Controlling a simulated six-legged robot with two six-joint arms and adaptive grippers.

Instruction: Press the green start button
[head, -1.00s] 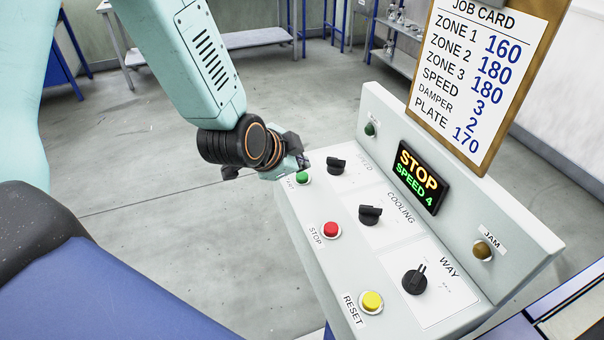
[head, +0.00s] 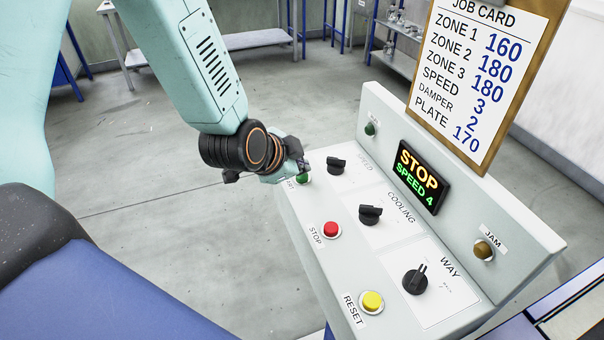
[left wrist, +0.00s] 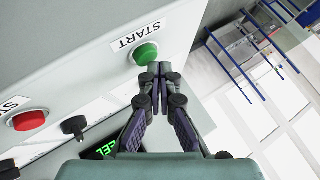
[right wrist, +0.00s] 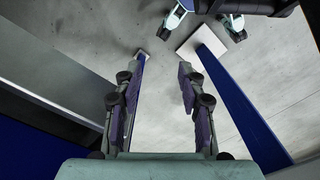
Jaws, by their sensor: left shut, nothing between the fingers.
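The green start button (head: 303,179) sits at the far left corner of the control panel, partly hidden by my left gripper (head: 301,167) in the head view. In the left wrist view the green button (left wrist: 146,54) shows with its START label (left wrist: 137,37) beside it. The closed fingertips of my left gripper (left wrist: 160,70) are right by the button's edge; I cannot tell whether they touch it. My left gripper is shut and empty. My right gripper (right wrist: 161,70) shows only in the right wrist view, its fingers apart with nothing between them, over the floor.
The display (head: 420,177) reads STOP, SPEED 4. A job card (head: 477,70) stands behind. Floor left of the panel is clear.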

